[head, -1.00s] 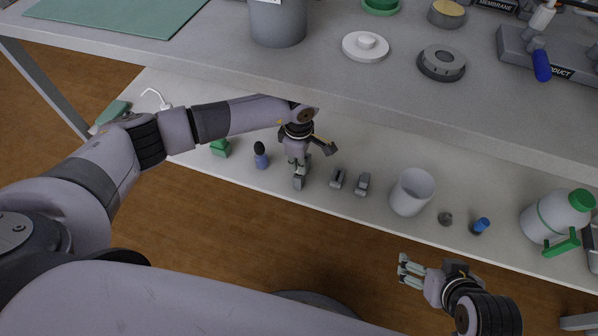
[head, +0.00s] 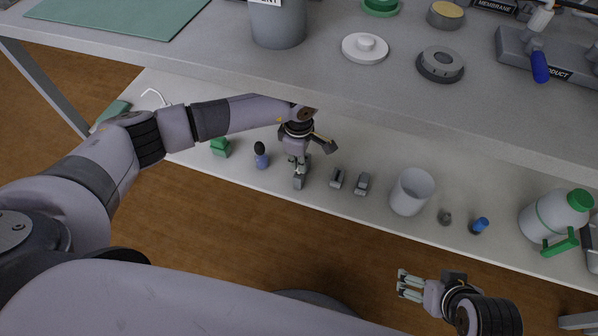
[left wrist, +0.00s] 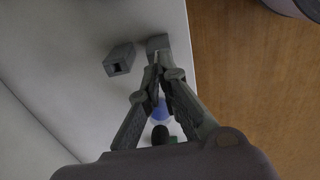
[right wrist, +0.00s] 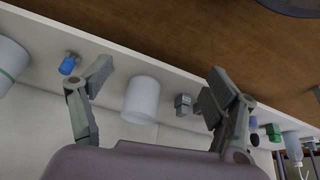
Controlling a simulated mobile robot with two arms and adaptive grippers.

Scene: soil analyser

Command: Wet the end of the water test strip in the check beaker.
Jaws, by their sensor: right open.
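The white beaker (head: 411,193) stands upright on the lower shelf, right of the small grey blocks; it also shows in the right wrist view (right wrist: 141,100). My left gripper (head: 299,170) points down at a small grey block (head: 299,183) on the shelf. In the left wrist view its fingertips (left wrist: 158,75) come close together beside that block (left wrist: 158,43). I cannot make out a test strip or whether anything is between the tips. My right gripper (head: 402,285) is open and empty in front of the shelf, apart from the beaker.
A blue-capped vial (head: 480,226) and green-capped bottle (head: 556,217) stand to the right. The upper tabletop (head: 330,75) overhangs the shelf.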

